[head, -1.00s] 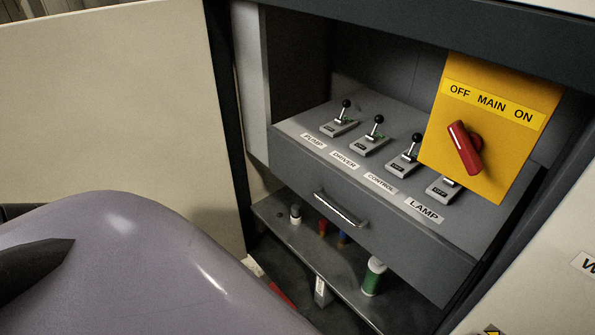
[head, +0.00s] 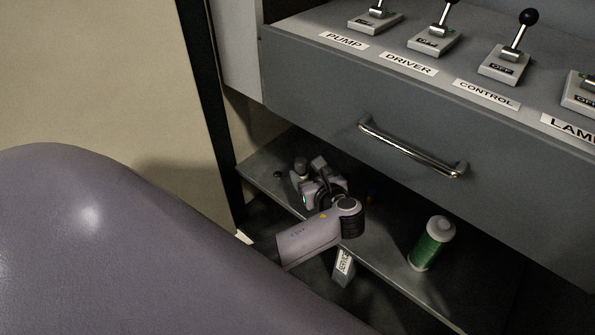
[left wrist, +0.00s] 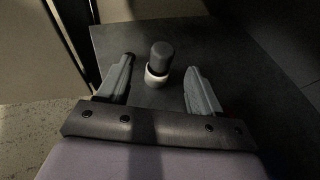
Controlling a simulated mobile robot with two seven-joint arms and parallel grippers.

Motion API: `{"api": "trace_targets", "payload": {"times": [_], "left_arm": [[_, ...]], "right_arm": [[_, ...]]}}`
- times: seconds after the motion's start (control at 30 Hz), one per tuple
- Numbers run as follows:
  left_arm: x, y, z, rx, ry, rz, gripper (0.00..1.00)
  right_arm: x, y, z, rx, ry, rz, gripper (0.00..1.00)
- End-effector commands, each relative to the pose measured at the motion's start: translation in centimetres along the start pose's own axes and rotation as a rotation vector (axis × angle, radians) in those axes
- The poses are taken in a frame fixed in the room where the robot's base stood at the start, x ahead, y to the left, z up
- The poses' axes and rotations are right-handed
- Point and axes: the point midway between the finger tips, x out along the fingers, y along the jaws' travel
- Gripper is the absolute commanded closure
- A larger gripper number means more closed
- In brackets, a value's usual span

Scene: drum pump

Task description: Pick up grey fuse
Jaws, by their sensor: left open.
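The grey fuse (left wrist: 161,54) stands upright on the dark shelf, with a dark grey upper part and a white lower part. In the left wrist view it is between the two spread fingers of my left gripper (left wrist: 160,66), with gaps on both sides. In the head view the fuse (head: 301,168) shows only in part beside my left gripper (head: 308,178), which is open and empty at the left end of the shelf. My right gripper is not in view.
The shelf (head: 390,262) lies under a drawer front with a metal handle (head: 410,150). A green and white cylinder (head: 432,245) stands farther right. Lever switches (head: 508,60) stand above.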

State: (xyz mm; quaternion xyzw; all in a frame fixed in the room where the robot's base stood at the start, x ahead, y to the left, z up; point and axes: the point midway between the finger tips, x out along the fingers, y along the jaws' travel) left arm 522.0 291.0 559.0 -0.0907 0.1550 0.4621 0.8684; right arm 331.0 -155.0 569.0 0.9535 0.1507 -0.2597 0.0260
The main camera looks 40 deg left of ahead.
Motion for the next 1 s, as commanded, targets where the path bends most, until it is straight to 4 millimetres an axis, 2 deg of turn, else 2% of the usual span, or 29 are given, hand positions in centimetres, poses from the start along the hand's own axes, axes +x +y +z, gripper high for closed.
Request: {"api": "trace_targets", "payload": {"times": [0.37,0.6,0.83,0.87,1.0], "left_arm": [[3.5,-0.2,-0.1,0.015,-0.013,0.009,0.34],[6.9,-0.3,-0.1,0.014,-0.012,0.008,0.34],[7.1,-0.3,0.1,0.014,-0.01,0.006,0.34],[7.1,-0.3,0.1,0.014,-0.01,0.006,0.38],[7.1,-0.3,0.1,0.014,-0.01,0.006,0.83]], "right_arm": [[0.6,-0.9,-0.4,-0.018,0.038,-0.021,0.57],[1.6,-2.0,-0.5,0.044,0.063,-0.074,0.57],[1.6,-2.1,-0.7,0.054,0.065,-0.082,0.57],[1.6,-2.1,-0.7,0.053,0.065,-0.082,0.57],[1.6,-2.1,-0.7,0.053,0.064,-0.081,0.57]]}}
